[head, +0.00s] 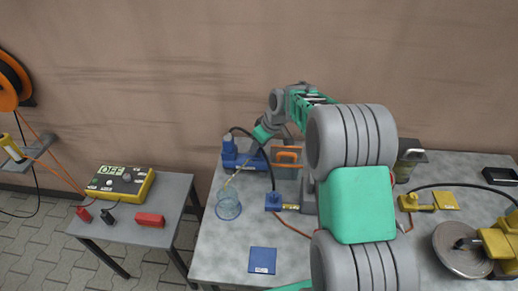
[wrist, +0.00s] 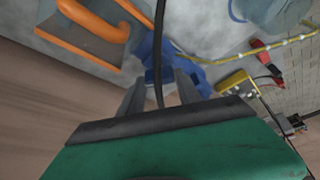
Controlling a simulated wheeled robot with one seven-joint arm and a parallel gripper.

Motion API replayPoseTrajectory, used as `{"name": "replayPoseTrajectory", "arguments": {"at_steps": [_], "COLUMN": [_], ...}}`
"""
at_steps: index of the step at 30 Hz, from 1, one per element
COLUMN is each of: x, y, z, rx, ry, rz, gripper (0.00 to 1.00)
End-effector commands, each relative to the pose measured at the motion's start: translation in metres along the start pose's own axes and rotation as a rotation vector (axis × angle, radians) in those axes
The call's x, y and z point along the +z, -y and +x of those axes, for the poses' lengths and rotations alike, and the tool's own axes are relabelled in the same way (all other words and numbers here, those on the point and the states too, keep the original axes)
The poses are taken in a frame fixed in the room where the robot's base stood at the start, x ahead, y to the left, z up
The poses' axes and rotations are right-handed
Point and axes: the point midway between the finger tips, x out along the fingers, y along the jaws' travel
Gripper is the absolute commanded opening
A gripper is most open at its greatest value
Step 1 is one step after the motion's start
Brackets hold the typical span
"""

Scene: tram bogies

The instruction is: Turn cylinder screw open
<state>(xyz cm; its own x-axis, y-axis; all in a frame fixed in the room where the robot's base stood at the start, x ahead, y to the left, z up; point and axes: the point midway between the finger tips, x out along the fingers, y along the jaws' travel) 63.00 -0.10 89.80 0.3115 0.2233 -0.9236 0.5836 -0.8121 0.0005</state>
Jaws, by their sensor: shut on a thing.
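A blue fitting (head: 236,159) with an upright blue part stands at the back left of the grey table. It also shows in the wrist view (wrist: 156,68), between and beyond my fingertips. In the head view the green hand of my gripper (head: 254,139) reaches down at the fitting from the right. I cannot tell which blue piece is the cylinder screw. A black hose (wrist: 159,40) crosses in front of the fingers and runs to a small blue block (head: 274,201).
A yellow striped rod (head: 241,172) leans from a glass beaker (head: 228,209) near the fitting. An orange handle (head: 286,153) stands close on the right. A yellow OFF box (head: 121,183) sits on the left side table. The front left of the main table holds a blue plate (head: 262,261).

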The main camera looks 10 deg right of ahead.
Motion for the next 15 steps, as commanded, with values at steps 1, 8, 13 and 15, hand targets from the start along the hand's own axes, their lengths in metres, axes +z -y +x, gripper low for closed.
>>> {"name": "replayPoseTrajectory", "arguments": {"at_steps": [1, 8, 13, 15], "x": [0.0017, 0.0012, 0.0007, 0.0000], "y": [-0.0012, -0.0023, -0.0030, -0.0034], "z": [0.0026, 0.0018, 0.0012, 0.0008], "rx": [-0.016, -0.100, -0.155, -0.174], "ry": [0.001, 0.002, 0.002, 0.002], "rz": [-0.036, -0.236, -0.369, -0.417], "gripper": [0.00, 0.00, 0.00, 0.00]}}
